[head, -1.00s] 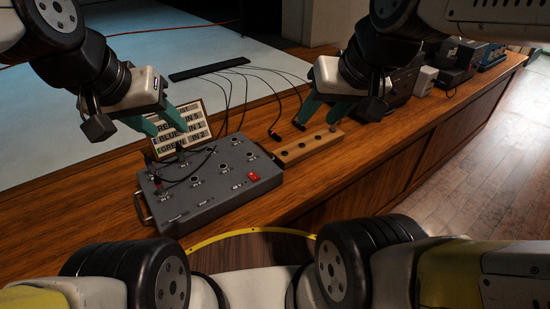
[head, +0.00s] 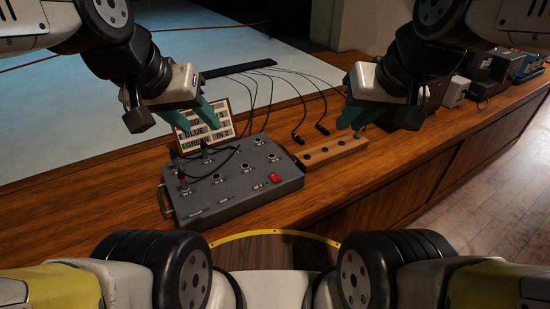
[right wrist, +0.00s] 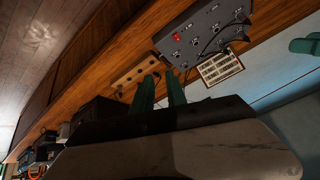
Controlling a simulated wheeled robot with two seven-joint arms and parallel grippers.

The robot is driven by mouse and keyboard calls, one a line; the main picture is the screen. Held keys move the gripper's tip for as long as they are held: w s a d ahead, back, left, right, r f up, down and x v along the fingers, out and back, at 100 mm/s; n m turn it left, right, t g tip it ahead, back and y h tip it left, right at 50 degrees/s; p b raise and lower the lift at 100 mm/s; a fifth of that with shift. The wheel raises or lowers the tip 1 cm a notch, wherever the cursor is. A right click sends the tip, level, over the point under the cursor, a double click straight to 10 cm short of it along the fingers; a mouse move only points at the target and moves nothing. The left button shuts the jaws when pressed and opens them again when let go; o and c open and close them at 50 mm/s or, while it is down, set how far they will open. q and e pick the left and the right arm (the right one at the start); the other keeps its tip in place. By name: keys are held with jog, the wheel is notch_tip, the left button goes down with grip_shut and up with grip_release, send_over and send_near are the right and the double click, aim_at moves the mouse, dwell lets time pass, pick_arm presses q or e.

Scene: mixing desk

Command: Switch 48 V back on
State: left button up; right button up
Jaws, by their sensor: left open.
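The grey mixing box (head: 232,202) lies on the wooden desk, with several sockets and small labels on top. A red switch (head: 275,178) sits near its front right corner; it also shows in the right wrist view (right wrist: 176,36). Its position and any 48 V label are too small to read. My left gripper (head: 202,118) is open above the back left of the box, in front of the label card (head: 222,118). My right gripper (head: 352,117) is open and empty above the right end of the wooden holed block (head: 333,153). Neither touches the switch.
Black cables run from a dark strip (head: 238,68) to the desk; two plug ends lie behind the block. Another cable loops over the box's left side. Dark devices (head: 488,70) line the desk's right. Bare wood (head: 325,185) lies right of the box.

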jog(key=shift+w+a+n, duration=0.15)
jog(key=shift+w+n, duration=0.25)
jog(key=shift+w, duration=0.05)
grip_shut()
jog(key=n+g+h, duration=0.3)
jog(key=n+g, duration=0.4)
jog(key=n, duration=1.5)
send_over(277, 180)
jog(key=w+a, duration=0.1)
jog(key=w, duration=0.1)
notch_tip(277, 180, down, 14)
jog(key=shift+f, duration=0.1)
jog(key=f, duration=0.4)
jog(key=s+f, duration=0.1)
jog(key=f, duration=0.9)
jog(key=shift+s+d, duration=0.25)
jog(key=shift+d, duration=0.1)
